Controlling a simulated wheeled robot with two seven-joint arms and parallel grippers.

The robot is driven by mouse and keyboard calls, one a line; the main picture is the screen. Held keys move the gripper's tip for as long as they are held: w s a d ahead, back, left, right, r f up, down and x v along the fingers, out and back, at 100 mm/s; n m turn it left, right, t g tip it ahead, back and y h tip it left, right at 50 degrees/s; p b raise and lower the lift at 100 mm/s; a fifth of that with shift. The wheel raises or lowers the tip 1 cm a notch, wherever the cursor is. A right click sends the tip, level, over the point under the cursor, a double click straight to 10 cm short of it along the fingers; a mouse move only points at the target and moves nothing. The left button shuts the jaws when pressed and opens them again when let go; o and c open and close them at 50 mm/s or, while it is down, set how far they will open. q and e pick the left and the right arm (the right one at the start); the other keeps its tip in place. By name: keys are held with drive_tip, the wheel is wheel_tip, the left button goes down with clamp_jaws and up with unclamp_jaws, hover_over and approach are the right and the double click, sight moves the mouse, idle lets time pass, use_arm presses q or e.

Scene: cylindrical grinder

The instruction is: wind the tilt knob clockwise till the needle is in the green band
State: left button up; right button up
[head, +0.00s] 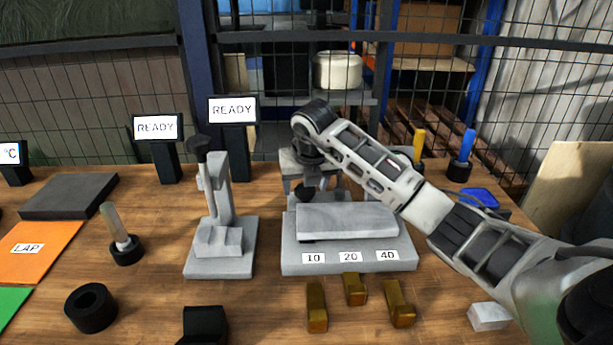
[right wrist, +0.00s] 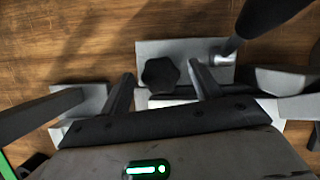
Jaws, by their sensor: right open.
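A black lobed knob (right wrist: 160,74) sits on a grey block in the right wrist view. My right gripper (right wrist: 160,80) is open, with one finger on each side of the knob and a gap visible around it. In the head view the right gripper (head: 308,178) points down at the rear of the grey grinder (head: 350,255), over a dark knob (head: 304,193). My arm crosses in front and hides part of the machine. I cannot make out a needle or green band in either view. My left gripper is not in view.
A grey stand (head: 220,265) is left of the grinder, with two READY screens (head: 156,127) behind. Brass blocks (head: 316,306) lie in front. A dark rod (right wrist: 265,18) rises close to the right finger in the wrist view. A mesh fence closes off the back.

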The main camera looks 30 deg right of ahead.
drive_tip(key=v, duration=1.6)
drive_tip(key=shift+f, duration=0.1)
